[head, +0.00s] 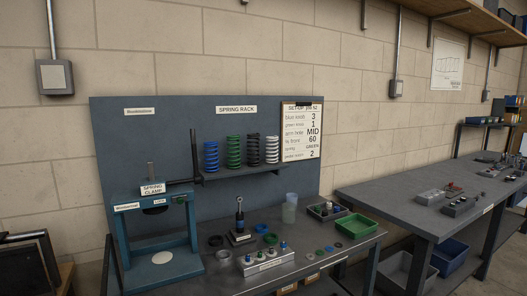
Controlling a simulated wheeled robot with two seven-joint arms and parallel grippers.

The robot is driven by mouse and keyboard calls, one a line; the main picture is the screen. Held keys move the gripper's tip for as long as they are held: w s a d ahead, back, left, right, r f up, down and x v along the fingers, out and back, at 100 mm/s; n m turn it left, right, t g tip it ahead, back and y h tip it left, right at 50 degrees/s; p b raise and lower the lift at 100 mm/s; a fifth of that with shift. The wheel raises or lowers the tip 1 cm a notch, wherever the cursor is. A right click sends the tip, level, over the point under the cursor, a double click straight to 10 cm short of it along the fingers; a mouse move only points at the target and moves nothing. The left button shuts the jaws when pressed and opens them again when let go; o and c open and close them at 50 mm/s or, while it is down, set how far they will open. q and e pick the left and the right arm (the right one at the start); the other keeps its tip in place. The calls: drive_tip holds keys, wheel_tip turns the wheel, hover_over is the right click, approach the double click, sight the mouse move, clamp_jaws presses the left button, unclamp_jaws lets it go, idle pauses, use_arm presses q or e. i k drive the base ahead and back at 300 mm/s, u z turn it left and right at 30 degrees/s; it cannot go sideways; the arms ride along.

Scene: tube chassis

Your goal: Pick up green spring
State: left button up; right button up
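The green spring (233,152) stands upright on the spring rack shelf (245,171), fixed to the dark blue back panel. It is second from the left, between a blue spring (211,156) and a black spring (253,151). A white spring (272,149) stands at the right end. The springs look apart from one another. Neither of my grippers shows in the head view.
A blue spring clamp frame (157,225) stands at the left of the workbench. Knobs, rings, cups (290,208) and a green tray (355,226) crowd the bench below the shelf. A clipboard (302,130) hangs right of the springs. A second bench (420,200) stands at right.

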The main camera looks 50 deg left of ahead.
sight(231, 137)
drive_tip(key=u, duration=0.2)
drive_tip(key=i, duration=0.8)
drive_tip(key=u, duration=0.8)
drive_tip(key=i, duration=0.5)
drive_tip(key=u, duration=0.4)
